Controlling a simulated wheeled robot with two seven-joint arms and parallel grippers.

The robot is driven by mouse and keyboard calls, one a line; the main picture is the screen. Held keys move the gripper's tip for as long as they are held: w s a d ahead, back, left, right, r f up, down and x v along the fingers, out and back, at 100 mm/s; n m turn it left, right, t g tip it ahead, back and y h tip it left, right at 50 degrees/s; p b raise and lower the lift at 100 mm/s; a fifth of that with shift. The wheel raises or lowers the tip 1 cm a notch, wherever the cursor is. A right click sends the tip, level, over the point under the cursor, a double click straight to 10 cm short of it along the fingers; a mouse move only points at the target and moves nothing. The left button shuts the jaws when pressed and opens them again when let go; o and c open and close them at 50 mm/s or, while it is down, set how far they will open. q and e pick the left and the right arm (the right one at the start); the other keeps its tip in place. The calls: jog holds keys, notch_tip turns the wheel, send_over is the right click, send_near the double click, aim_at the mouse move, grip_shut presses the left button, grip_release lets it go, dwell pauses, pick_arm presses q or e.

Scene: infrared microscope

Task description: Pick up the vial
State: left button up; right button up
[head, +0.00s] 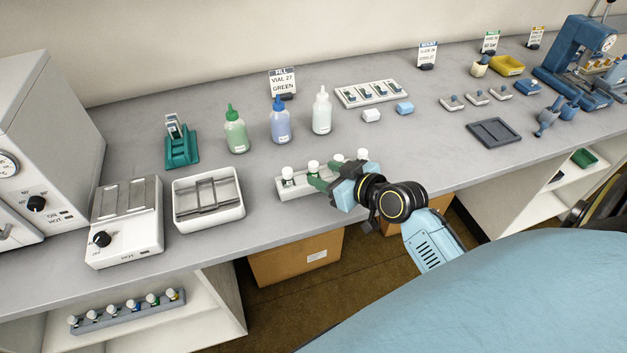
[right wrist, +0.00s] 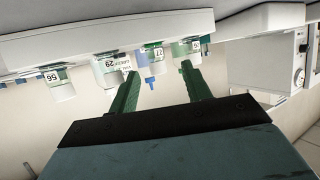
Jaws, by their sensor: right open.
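A white rack (head: 289,193) on the bench holds several white-capped vials, partly hidden by my right gripper (head: 322,177). The right wrist view is upside down. It shows vials labelled 56 (right wrist: 60,84), 29 (right wrist: 106,70) and 27 (right wrist: 157,54), and another (right wrist: 182,50) whose label I cannot read. My right gripper's green fingers (right wrist: 159,71) are open and empty, pointing at the rack. Vial 27 appears in the gap between the fingertips, but I cannot tell whether it is between them in depth. A sign (head: 283,82) reads "VIAL 27 GREEN". My left gripper is not in view.
Green (head: 236,132), blue (head: 280,122) and white (head: 321,112) dropper bottles stand behind the rack. A white tray (head: 237,210) and hot plate (head: 150,248) are left of it. Another vial rack (head: 130,318) is on the lower shelf.

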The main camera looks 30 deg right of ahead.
aim_at(317, 170)
jog(key=b+x, duration=0.2)
jog(key=x, duration=0.1)
jog(key=b+x, duration=0.1)
jog(key=shift+w+d+f, duration=0.25)
jog(key=shift+w+f, duration=0.05)
jog(key=shift+w+a+b, duration=0.1)
jog(key=shift+w+b, duration=0.2)
jog(key=c, duration=1.1)
